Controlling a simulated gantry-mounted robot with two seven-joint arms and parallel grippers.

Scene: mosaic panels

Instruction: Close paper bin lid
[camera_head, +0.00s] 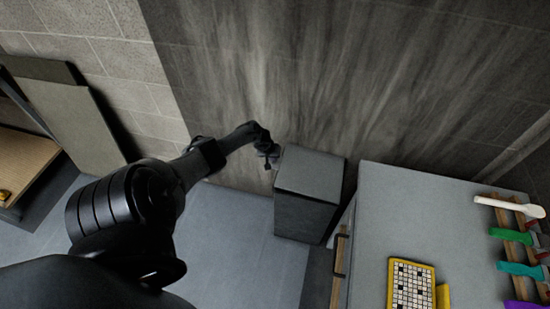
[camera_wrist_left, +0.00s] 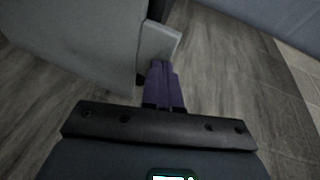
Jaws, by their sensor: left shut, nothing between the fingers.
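The paper bin (camera_head: 305,215) is a dark grey box standing on the floor beside the grey table. Its lid (camera_head: 312,173) lies across the top and looks down or nearly down; I cannot tell whether a gap is left. My left gripper (camera_head: 272,160) is at the upper left edge of the bin, beside the lid. In the left wrist view its purple fingers (camera_wrist_left: 160,68) are together and empty. Their tips are close to a light grey panel edge (camera_wrist_left: 162,42) next to a large grey surface (camera_wrist_left: 85,35); contact is unclear. My right gripper is not in view.
The grey table (camera_head: 390,215) stands right of the bin, with a yellow-framed puzzle panel (camera_head: 411,285) and a rack of coloured-handled tools (camera_head: 515,240). A panelled wooden unit (camera_head: 20,165) is at the far left. Floor left of the bin is clear.

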